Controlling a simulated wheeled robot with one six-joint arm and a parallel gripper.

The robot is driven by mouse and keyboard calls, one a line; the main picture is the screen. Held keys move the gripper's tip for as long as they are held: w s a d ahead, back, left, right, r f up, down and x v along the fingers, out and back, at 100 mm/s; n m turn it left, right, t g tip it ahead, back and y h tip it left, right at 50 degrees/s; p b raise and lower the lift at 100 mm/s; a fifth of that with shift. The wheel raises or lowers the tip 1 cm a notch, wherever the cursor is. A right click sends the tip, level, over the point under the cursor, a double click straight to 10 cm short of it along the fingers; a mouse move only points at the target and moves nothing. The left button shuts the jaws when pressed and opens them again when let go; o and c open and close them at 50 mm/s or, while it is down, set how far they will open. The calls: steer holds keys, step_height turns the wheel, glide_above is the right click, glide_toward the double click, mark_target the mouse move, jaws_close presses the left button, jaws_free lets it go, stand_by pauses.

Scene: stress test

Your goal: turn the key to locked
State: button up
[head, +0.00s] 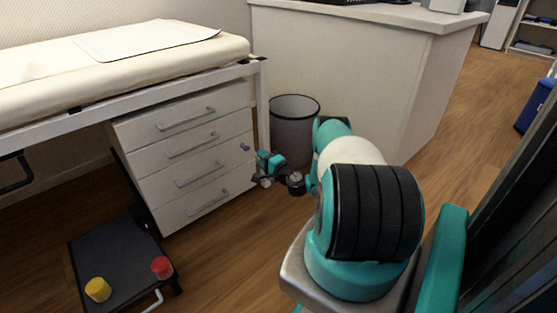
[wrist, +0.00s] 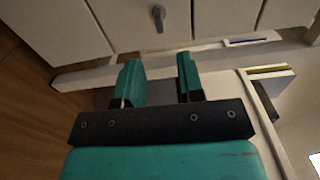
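The key (head: 245,147) is a small grey piece at the upper right of the white drawer cabinet's front (head: 222,130). In the wrist view the key (wrist: 159,18) shows larger near the top edge, its long side roughly upright in the picture. My gripper (head: 268,163) is in front of the cabinet's right edge, close to the key. In the wrist view my gripper's teal fingers (wrist: 159,75) stand apart with nothing between them. The key lies beyond the fingertips, roughly in line with the gap, and does not touch them. Whether the key is at locked cannot be told.
A padded couch (head: 120,72) stands over the cabinet, its white leg just right of the drawers. A grey bin (head: 293,125) stands behind my gripper.

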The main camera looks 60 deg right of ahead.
steer(key=p+v, duration=0.8)
steer(key=p, duration=0.3)
steer(key=shift+s, duration=0.3)
